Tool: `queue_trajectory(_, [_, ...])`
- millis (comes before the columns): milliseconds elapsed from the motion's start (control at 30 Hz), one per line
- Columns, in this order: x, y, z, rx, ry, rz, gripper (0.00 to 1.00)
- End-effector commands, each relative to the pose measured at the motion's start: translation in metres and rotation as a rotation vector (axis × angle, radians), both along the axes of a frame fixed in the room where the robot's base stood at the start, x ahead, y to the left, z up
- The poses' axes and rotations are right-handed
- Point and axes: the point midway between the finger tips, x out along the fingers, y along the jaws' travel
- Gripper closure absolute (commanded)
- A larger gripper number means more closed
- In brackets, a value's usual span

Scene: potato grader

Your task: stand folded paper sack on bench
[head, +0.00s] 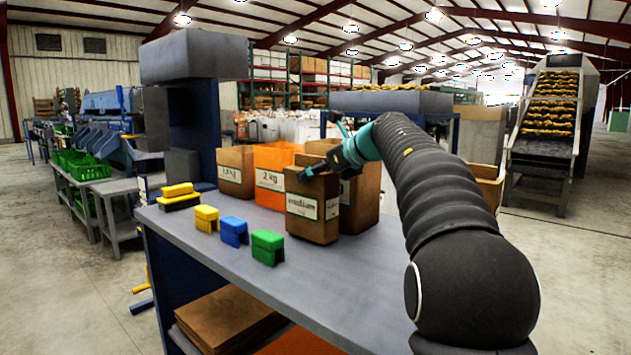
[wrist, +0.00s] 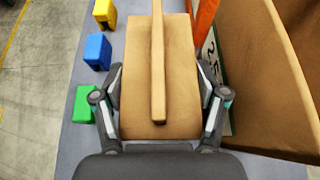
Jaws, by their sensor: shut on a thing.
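The brown paper sack (head: 313,206) with a "medium" label is upright at the bench (head: 330,268). Its underside is at or very near the bench top; I cannot tell if it bears fully on it. My gripper (head: 327,170) is at its top, with the fingers on either side. In the wrist view the sack (wrist: 135,85) lies between the two fingers, with a narrow raised ridge along its top. My gripper (wrist: 160,88) is shut on it in that view.
Other sacks stand behind: a brown one (head: 235,172), an orange one (head: 271,185) and a larger brown one (head: 365,195) close at the right. Yellow (head: 206,218), blue (head: 234,231) and green (head: 267,247) blocks stand at the left. Flat brown sheets (head: 230,315) lie on a lower shelf.

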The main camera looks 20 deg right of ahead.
Motion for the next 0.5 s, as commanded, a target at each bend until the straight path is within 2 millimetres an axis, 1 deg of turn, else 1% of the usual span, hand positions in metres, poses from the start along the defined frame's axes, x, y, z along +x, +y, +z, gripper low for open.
queue_trajectory(100, [-0.0008, 0.0004, -0.005, 0.0, -0.006, -0.002, 0.97])
queue_trajectory(500, [-0.0007, 0.0005, -0.0077, 0.0, -0.006, 0.0, 0.97])
